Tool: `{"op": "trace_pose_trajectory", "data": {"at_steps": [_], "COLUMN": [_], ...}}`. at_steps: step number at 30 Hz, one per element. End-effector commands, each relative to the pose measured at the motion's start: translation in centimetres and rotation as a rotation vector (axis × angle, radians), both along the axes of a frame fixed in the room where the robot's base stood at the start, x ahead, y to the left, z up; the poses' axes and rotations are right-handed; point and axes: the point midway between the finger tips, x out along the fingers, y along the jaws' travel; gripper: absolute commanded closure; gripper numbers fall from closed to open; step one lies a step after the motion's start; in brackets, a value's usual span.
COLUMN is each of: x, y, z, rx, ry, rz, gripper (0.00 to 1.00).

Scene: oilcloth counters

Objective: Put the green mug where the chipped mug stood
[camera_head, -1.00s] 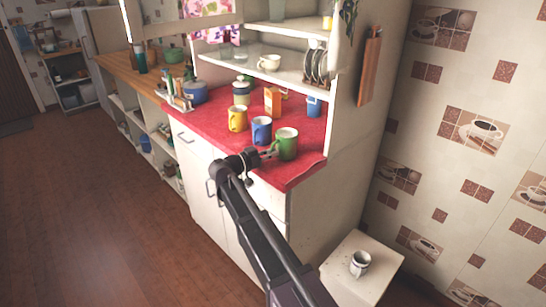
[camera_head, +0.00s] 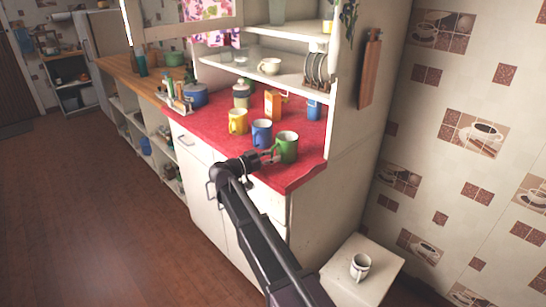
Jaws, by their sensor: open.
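The green mug (camera_head: 287,147) stands upright on the red oilcloth counter (camera_head: 213,128) near its front right edge. My gripper (camera_head: 272,155) is open at the left side of the green mug, its fingertips close to the mug; I cannot tell whether they touch it. A white and grey mug (camera_head: 360,267) stands on the low white stool (camera_head: 340,288) at the lower right; a chip on it is too small to make out. A blue mug (camera_head: 262,133) and a yellow mug (camera_head: 238,121) stand to the left of the green mug.
An orange carton (camera_head: 272,105), a jar (camera_head: 241,96) and a blue pot (camera_head: 195,95) stand further back. A shelf (camera_head: 290,78) with a cream cup (camera_head: 269,66) and plates hangs above the counter. The floor (camera_head: 100,220) at left is clear.

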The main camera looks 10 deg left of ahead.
Motion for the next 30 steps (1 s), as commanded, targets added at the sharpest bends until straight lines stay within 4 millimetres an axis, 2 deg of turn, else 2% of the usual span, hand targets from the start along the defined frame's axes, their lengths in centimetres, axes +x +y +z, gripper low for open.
{"op": "trace_pose_trajectory", "data": {"at_steps": [8,21,30], "x": [-1.3,-5.6,-7.5], "y": [1.5,6.7,8.9], "z": [0.1,0.1,0.1], "rx": [0.000,0.000,0.000], "ry": [0.000,0.000,0.000], "rz": [0.002,0.002,0.000], "gripper": [0.52,0.52,0.52]}}
